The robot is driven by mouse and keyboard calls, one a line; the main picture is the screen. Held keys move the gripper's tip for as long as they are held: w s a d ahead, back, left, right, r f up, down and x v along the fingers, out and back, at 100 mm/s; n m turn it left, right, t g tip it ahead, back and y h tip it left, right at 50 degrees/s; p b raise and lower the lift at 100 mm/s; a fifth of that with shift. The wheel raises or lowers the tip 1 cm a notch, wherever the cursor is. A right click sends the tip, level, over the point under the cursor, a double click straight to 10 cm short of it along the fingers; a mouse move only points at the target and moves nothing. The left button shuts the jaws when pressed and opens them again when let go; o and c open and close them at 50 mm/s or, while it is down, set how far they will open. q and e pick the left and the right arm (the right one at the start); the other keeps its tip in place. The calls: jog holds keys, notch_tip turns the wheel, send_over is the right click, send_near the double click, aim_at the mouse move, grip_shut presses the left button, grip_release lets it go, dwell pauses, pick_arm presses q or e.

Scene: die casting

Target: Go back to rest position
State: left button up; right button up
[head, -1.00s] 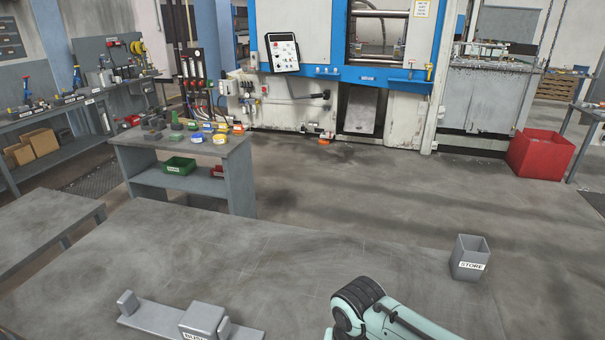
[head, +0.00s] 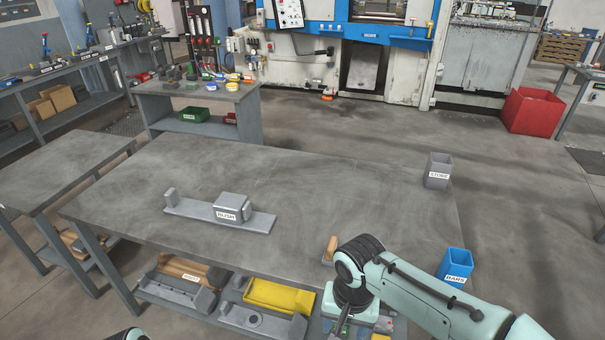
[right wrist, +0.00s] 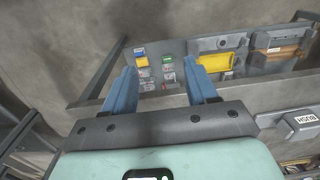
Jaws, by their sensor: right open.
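My right arm comes in from the lower right of the head view, bent over the front right of the grey worktable (head: 130,190). My right gripper (right wrist: 162,74) shows in the right wrist view with its two blue fingers apart and nothing between them. Beyond the fingers are the table and its lower shelf with small items. In the head view the right fingertips cannot be made out clearly. Only a small pale piece of my own body shows at the bottom left edge there; my left gripper is not in view.
On the table are a grey fixture labelled BUSH (head: 232,207) and a grey STORE bin (head: 438,170). A blue BARS bin (head: 455,264) is close beside my right arm. A yellow tray (head: 278,297) lies on the shelf below.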

notch_tip(320, 180, down, 18)
jog(key=n+g+y+p, duration=0.1)
jog(key=g+y, duration=0.1)
pick_arm(q)
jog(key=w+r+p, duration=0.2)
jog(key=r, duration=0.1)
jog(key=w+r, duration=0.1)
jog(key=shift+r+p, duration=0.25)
jog(key=shift+p, duration=0.15)
pick_arm(e)
jog(key=s+d+f+m, duration=0.1)
jog(key=s+d+f, duration=0.1)
jog(key=s+f, duration=0.7)
jog(key=s+d+f+m+t+y, duration=0.1)
jog(key=s+d+f, duration=0.1)
jog(key=s+f, duration=0.7)
jog(key=shift+s+f, duration=0.35)
jog(key=shift+f, duration=0.15)
